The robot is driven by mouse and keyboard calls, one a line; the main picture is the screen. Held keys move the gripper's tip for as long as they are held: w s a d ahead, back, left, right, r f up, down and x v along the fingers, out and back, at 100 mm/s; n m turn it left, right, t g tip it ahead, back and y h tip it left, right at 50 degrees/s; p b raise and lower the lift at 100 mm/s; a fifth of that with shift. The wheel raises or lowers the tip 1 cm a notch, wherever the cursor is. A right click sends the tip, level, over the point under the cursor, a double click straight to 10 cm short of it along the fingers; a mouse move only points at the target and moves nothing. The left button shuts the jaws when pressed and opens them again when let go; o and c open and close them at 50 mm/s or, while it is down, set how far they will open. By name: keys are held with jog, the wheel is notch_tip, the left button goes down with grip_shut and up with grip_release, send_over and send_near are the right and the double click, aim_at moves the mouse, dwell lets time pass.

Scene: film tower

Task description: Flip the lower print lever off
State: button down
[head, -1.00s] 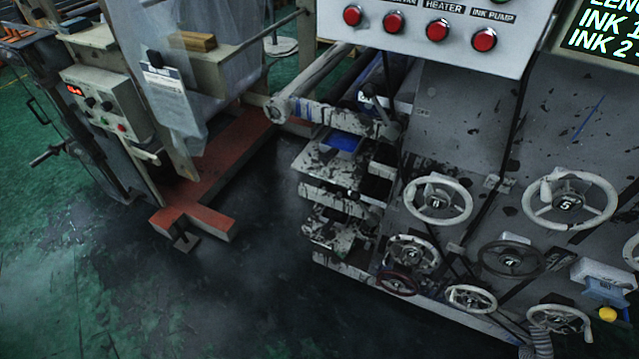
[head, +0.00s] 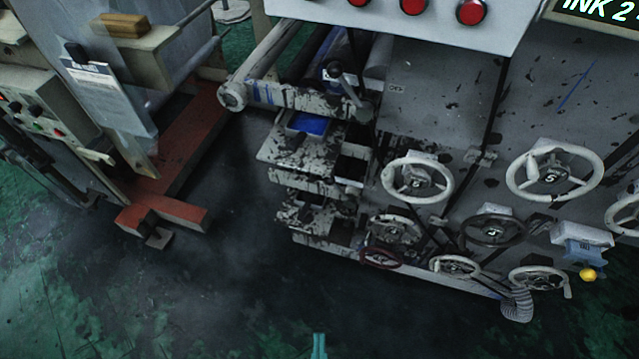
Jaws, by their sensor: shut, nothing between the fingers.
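A yellow ball knob (head: 588,274) sits at the lower right under a blue part. My gripper (head: 319,345) shows only as a narrow teal tip at the bottom edge. It is shut and empty, over the floor, well apart from the press. The rest of it is out of view.
Several handwheels (head: 418,180) cover the press's lower face. A panel with red buttons (head: 471,11) overhangs it. Stepped trays (head: 300,150) jut out at its left. A red base frame (head: 165,212) and cabinet stand left. The dark floor (head: 230,290) in front is clear.

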aim_at(340, 192)
jog(key=w+a+f+n+g, duration=0.1)
jog(key=w+a+f+n, duration=0.2)
jog(key=w+f+n, duration=1.25)
jog(key=w+a+r+n+t+h, duration=0.1)
jog(key=w+r+n+h, duration=0.1)
jog(key=w, duration=1)
jog(key=w+a+r+n+t+h, duration=0.1)
jog(key=w+r+n+h, duration=0.1)
jog(key=w, duration=1)
jog(key=shift+w+a+r+n+t, duration=0.25)
jog(key=shift+w+r+n+t, duration=0.1)
jog(key=shift+r+t, duration=0.1)
jog(key=w+d+r, duration=0.1)
jog(key=w+d, duration=0.4)
jog(key=w, duration=0.2)
jog(key=shift+w+d+r, duration=0.15)
jog(key=shift+w+d, duration=0.1)
jog(key=shift+w, duration=0.1)
